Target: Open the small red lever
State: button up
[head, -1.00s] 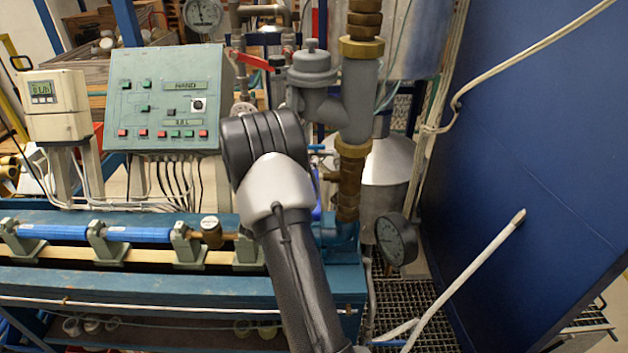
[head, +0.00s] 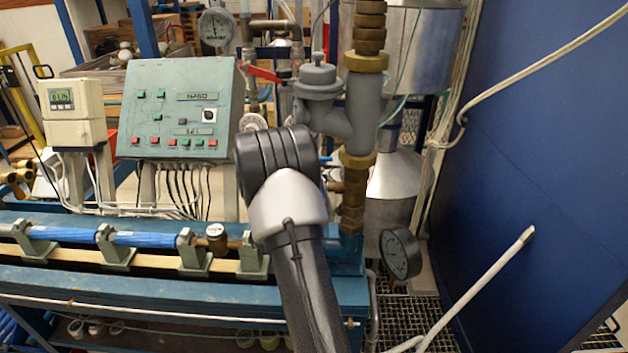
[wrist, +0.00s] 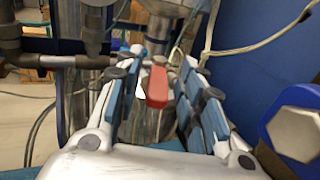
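A small red lever (wrist: 157,87) shows in the wrist view, pointing toward the camera between the two fingers of my gripper (wrist: 160,60). The gripper is open, with blue pads on both sides of the lever and some space visible beside it. I cannot tell whether either pad touches it. In the head view, my arm hides the gripper and this lever's place. A red handle (head: 265,75) shows there on the pipework, left of the grey valve body; I cannot tell whether it is the same lever.
A green control panel (head: 180,108) and a white meter box (head: 72,112) stand at the left. Grey and brass piping (head: 362,110) rises right of my arm, with a dial gauge (head: 400,254) below. A blue panel (head: 540,150) closes off the right side.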

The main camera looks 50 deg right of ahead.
jog(key=v, duration=1.2)
